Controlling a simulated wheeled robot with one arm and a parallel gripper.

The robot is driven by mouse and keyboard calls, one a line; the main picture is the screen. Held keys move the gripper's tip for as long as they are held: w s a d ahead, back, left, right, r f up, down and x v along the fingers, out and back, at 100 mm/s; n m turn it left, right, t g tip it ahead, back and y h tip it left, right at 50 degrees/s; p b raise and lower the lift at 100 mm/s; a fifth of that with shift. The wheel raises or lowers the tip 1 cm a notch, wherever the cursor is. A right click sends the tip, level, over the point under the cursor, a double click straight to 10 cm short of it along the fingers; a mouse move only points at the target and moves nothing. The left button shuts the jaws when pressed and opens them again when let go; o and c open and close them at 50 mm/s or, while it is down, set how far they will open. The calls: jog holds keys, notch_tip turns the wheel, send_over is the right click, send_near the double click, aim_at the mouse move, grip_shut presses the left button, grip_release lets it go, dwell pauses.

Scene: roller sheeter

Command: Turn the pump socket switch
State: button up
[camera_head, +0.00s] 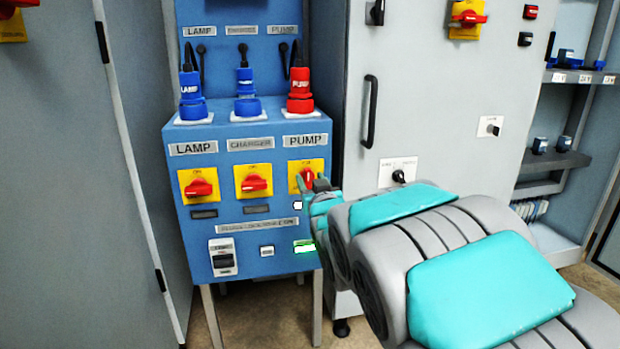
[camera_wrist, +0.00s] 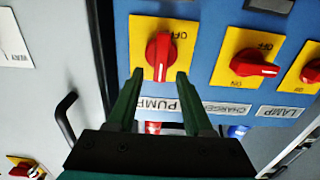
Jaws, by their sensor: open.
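The pump socket switch (camera_head: 296,168) is a red rotary handle on a yellow plate, under the PUMP label (camera_head: 305,140) on the blue socket box. In the wrist view the switch (camera_wrist: 160,52) has its handle upright in the picture, while its neighbours' handles lie sideways. My gripper (camera_head: 313,186) is at the switch in the head view and hides part of it. In the wrist view my gripper (camera_wrist: 160,76) is open, its two dark green fingertips on either side of the handle's lower end. I cannot tell whether they touch it.
The charger switch (camera_head: 253,182) and lamp switch (camera_head: 198,187) sit left of the pump switch. The red pump plug (camera_head: 299,90) stands in its socket above. A grey cabinet with a black handle (camera_head: 370,112) stands close on the right. A green light (camera_head: 304,246) glows below.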

jog(key=shift+w+a+r, duration=0.1)
jog(key=shift+w+a, duration=0.1)
jog(key=shift+w, duration=0.5)
grip_shut()
